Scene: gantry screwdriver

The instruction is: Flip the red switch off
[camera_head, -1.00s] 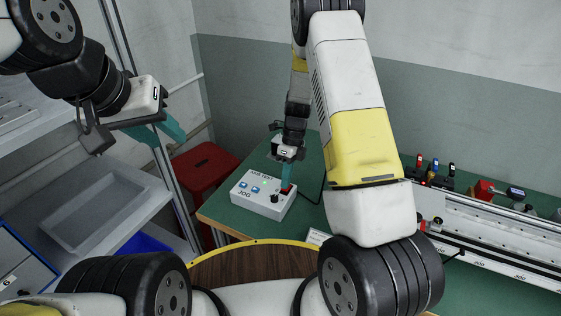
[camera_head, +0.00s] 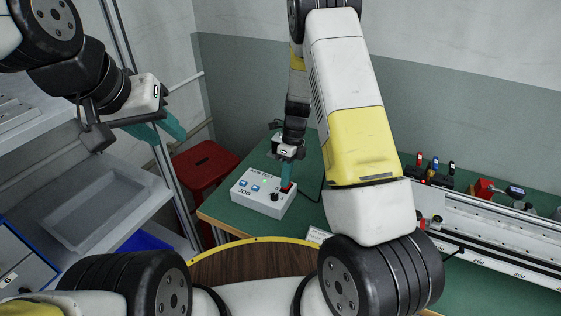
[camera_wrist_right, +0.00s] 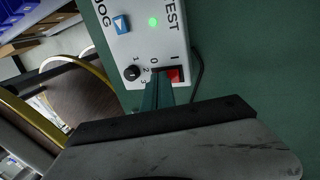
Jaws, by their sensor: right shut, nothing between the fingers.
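The red switch (camera_wrist_right: 174,75) sits in a black frame on the white control box, beside the marks 0 and I. I cannot tell which side is pressed in. In the head view the red switch (camera_head: 289,187) is partly hidden by my right gripper (camera_head: 286,184). My right gripper (camera_wrist_right: 157,98) is shut and empty, its teal fingertips at the 0 side of the switch, very close to or touching it. The control box (camera_head: 258,203) stands on the green table. My left gripper (camera_head: 163,137) is open and empty, away to the left above the grey shelf.
A black knob (camera_wrist_right: 131,72), a blue button (camera_wrist_right: 121,24) and a lit green lamp (camera_wrist_right: 153,21) are on the box. A red stool (camera_head: 205,165) stands behind left. A linear rail (camera_head: 500,240) fills the table's right side. A round wooden seat or table (camera_head: 250,263) is in front.

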